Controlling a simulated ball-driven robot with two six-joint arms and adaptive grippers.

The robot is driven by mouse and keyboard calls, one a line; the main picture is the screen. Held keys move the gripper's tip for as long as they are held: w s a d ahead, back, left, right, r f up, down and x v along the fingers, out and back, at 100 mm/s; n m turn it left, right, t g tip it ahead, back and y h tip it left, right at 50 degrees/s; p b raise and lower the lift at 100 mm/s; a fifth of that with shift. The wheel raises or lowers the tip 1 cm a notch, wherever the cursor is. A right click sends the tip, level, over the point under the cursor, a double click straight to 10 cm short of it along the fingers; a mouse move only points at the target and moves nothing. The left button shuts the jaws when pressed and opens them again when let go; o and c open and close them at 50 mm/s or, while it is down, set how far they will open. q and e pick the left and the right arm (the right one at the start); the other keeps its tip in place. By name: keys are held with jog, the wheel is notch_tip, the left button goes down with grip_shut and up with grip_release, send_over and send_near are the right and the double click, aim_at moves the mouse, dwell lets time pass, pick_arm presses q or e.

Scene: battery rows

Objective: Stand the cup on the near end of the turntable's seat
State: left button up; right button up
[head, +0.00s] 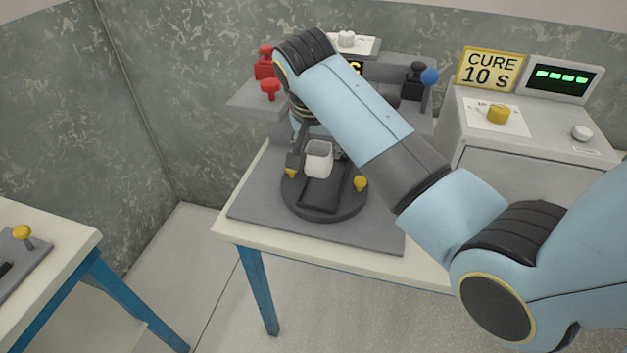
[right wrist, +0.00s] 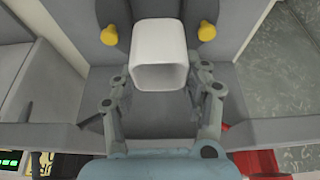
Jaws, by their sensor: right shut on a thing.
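The white, square-mouthed cup (head: 319,160) is upright at the far part of the turntable in the head view. My right gripper (head: 311,147) is shut on it, with its fingers mostly hidden behind the arm and cup. In the right wrist view the cup (right wrist: 160,64) sits between the two fingers (right wrist: 160,90). The dark round turntable (head: 300,205) has a long dark seat (head: 322,190) across its middle, and its near end is bare. I cannot tell whether the cup touches the seat. My left gripper is out of view.
Yellow knobs (head: 360,183) stand on both sides of the seat. Behind is a grey shelf with red parts (head: 268,88) and a blue ball (head: 429,76). The curing box (head: 545,140) stands right. The grey mat (head: 250,208) has free room.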

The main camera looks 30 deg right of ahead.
aim_at(315, 158)
notch_tip(315, 158, down, 8)
jog(key=shift+a+r, duration=0.1)
jog(key=shift+r, duration=0.05)
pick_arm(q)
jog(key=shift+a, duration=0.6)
pick_arm(e)
jog(key=o, duration=0.9)
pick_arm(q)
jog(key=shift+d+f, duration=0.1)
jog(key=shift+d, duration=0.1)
pick_arm(e)
jog(key=shift+o, duration=0.2)
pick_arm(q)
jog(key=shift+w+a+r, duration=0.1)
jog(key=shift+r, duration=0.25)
pick_arm(e)
jog(key=v, duration=1.2)
